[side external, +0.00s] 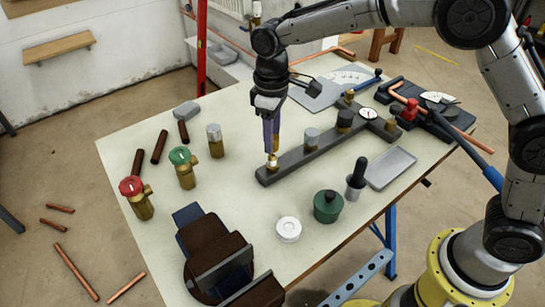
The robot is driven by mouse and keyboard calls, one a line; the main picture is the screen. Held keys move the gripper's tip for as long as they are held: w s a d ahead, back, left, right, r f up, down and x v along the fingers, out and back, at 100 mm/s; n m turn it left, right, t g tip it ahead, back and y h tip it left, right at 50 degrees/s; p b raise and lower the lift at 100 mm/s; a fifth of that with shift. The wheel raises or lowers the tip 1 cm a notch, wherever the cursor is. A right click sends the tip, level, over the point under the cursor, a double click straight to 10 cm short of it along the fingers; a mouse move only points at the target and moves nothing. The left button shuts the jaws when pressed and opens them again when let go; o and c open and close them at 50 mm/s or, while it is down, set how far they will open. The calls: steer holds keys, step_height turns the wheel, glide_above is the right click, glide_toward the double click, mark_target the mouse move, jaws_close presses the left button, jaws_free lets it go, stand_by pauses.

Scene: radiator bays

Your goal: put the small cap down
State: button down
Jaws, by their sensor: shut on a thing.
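My gripper (271,146) points straight down over the near left end of a dark grey bar (290,161) on the table. It is shut on a small brass-coloured piece, which I take to be the small cap (276,143); the fingers hide most of it. Just below the fingertips is a brass fitting (272,163) with a pale top on the bar. I cannot tell whether the held piece touches this fitting.
The bar also carries a grey cap (312,136), a black cap (345,120) and a gauge (368,113). Red-topped (135,195) and green-topped (183,166) valves stand left. A vise (212,255), white roll (288,229), green pot (327,206) and grey tray (390,168) are nearer.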

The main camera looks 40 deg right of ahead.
steer(key=shift+r, duration=0.4)
